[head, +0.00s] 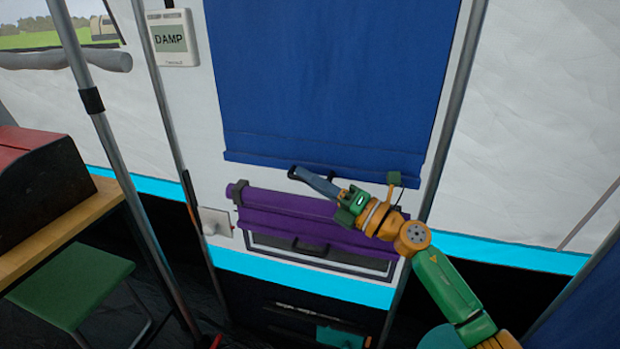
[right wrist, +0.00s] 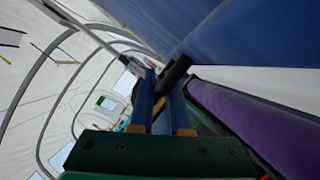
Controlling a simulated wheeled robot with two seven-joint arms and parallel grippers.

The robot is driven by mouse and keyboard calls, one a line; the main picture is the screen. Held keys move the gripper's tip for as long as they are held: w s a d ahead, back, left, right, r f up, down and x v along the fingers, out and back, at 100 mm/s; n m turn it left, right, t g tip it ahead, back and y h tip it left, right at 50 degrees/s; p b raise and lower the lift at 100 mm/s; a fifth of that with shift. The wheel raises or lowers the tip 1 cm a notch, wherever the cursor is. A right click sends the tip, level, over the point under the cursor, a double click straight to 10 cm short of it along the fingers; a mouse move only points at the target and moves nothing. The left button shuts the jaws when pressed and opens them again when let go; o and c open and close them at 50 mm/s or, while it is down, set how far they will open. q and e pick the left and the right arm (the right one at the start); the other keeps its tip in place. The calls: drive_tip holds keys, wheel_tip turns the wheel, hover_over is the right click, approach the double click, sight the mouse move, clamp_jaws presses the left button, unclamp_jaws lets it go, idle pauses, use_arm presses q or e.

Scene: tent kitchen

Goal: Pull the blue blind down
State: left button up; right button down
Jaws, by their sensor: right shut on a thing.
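The blue blind (head: 330,80) hangs down the white panel to a bottom bar just above a rolled purple blind (head: 310,220). A black handle (head: 296,173) shows at the blue blind's lower edge. My right gripper (head: 310,178) reaches up from the lower right, with its blue fingers shut on the handle. In the right wrist view the black handle (right wrist: 175,73) lies at the fingertips, with the blue blind (right wrist: 240,45) above and the purple blind (right wrist: 260,125) to the right. My left gripper is out of view.
A wall display reading DAMP (head: 171,38) is at the upper left. A grey pole (head: 110,140), wooden table (head: 60,230) and green stool (head: 70,285) stand at left. A dark-framed vent (head: 320,255) sits below the purple blind. A white switch box (head: 214,222) is beside it.

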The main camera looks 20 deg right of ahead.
drive_tip(key=shift+a+f, duration=0.1)
drive_tip(key=shift+f, duration=0.2)
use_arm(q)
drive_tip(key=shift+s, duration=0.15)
use_arm(e)
drive_tip(key=c, duration=0.9)
unclamp_jaws()
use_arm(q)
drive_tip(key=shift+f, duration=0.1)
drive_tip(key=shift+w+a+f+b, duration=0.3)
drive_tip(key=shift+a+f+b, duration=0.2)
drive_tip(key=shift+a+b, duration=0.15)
use_arm(e)
drive_tip(key=shift+v, duration=3.55)
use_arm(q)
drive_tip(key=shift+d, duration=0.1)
